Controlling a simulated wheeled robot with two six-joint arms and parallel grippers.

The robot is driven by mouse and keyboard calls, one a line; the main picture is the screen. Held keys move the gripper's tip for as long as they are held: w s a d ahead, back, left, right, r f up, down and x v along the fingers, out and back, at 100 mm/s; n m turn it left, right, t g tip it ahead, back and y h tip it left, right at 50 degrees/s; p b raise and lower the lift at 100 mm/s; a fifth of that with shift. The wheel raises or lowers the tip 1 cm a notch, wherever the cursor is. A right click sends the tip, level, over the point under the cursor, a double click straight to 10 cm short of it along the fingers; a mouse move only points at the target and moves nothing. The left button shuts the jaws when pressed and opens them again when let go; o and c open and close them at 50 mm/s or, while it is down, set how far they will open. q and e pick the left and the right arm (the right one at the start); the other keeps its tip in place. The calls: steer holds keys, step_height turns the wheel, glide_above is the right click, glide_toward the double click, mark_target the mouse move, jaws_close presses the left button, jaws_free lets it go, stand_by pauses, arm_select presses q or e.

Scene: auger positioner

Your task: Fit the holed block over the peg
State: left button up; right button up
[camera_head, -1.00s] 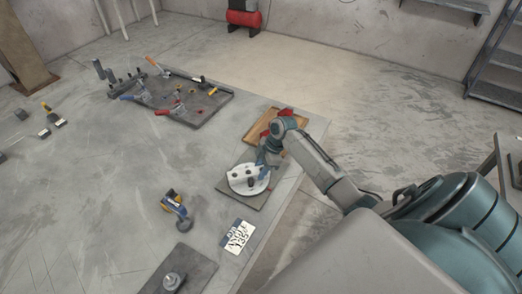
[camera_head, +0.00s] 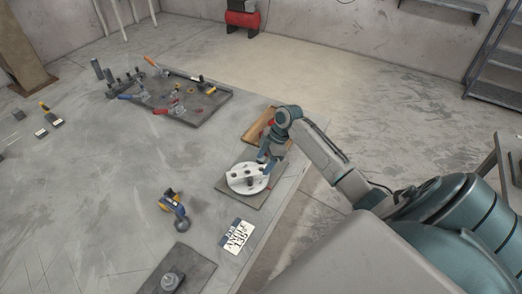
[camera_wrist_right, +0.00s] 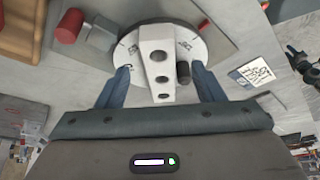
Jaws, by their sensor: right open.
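The pale holed block (camera_wrist_right: 158,62) lies across a white round disc (camera_wrist_right: 204,42) in the right wrist view, with dark round holes along its top. A short dark peg (camera_wrist_right: 183,73) stands close to the block's right side there; I cannot tell whether they touch. In the head view the disc (camera_head: 247,189) sits on a grey plate near the table's right edge. My right gripper (camera_wrist_right: 163,84) is open, with one finger on each side of the block's near end and clear gaps between. In the head view the right gripper (camera_head: 266,161) is at the disc's far right rim. My left gripper is out of view.
A lettered placard (camera_head: 237,236), a yellow-and-blue tool (camera_head: 174,206) and a dark plate (camera_head: 190,277) lie nearer. A clamp board (camera_head: 208,112) is at the back left.

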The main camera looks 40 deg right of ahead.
steer(key=b+v, duration=0.1)
steer(key=v, duration=0.5)
steer(key=shift+r, duration=0.35)
steer(key=shift+d, duration=0.15)
